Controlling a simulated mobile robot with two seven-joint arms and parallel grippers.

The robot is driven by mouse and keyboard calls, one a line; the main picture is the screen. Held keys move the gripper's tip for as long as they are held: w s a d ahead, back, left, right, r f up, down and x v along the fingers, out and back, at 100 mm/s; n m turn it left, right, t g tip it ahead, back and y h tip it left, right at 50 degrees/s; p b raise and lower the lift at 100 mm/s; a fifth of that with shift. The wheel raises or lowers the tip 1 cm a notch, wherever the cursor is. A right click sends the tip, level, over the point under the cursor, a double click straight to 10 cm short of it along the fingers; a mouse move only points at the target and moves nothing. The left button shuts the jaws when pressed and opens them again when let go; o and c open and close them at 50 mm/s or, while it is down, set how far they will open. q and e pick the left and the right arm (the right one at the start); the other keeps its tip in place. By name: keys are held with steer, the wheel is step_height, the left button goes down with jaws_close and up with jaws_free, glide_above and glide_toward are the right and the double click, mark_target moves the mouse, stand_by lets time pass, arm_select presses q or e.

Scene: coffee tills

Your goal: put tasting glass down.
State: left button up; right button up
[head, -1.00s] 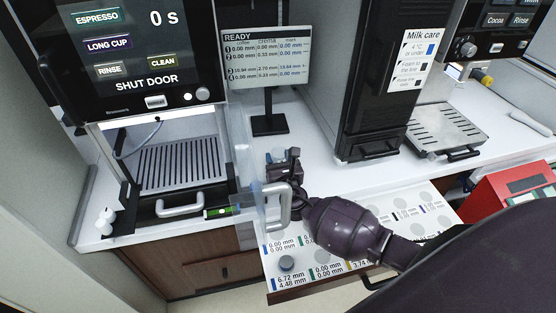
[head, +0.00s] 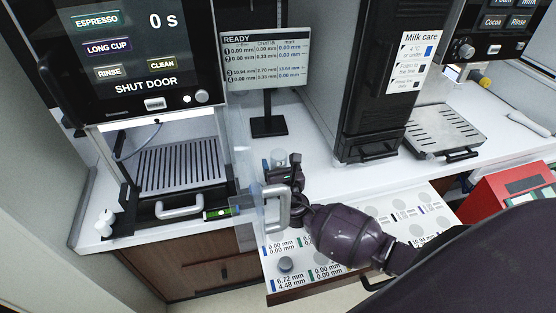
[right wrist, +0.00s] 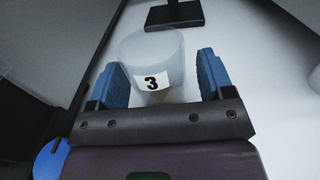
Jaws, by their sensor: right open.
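The tasting glass (right wrist: 153,58) is a small frosted cup with a white label marked 3. It stands upright on the white counter in the right wrist view. In the head view the glass (head: 278,157) shows partly just beyond my right gripper (head: 283,167). In the right wrist view my right gripper (right wrist: 157,82) is open, with one blue finger pad on each side of the lower part of the glass and gaps visible beside it. My left gripper is not in view.
A coffee machine (head: 140,60) with its clear door swung open stands at left, close to my right gripper. A readout screen (head: 265,58) stands behind the glass. Below is an open drawer (head: 290,297) with labelled spots and a small grey puck (head: 286,264).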

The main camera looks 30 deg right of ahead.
steer(key=v, duration=0.9)
steer(key=shift+s+a, duration=0.2)
steer(key=shift+s, duration=0.5)
